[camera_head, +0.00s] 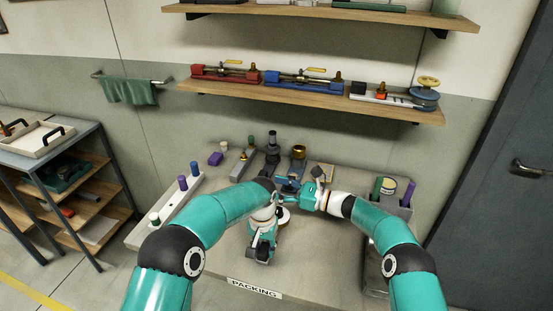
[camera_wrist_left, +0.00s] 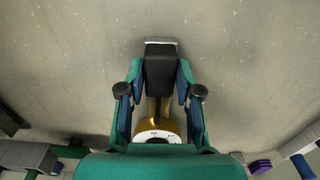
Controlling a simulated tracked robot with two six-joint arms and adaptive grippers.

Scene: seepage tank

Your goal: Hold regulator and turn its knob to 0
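The regulator shows in the left wrist view as a brass body (camera_wrist_left: 156,108) with a white round dial and a dark block at its front end. My left gripper (camera_wrist_left: 160,72) reaches down over it, and its two fingertips lie against the sides of the dark block. In the head view my left gripper (camera_head: 262,250) sits low over the middle of the table and hides most of the regulator. A pale round part (camera_head: 283,216) shows beside my left wrist. My right gripper (camera_head: 288,186) points left just behind it; its fingers are too small and overlapped to read. The knob and its setting cannot be made out.
The packing table (camera_head: 325,265) is clear at its front. A white board (camera_head: 178,204) with coloured pegs stands left. Fittings, including a brass one (camera_head: 298,153), line the back. A grey bin (camera_head: 402,207) stands right, beside my right arm. Shelves hang above.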

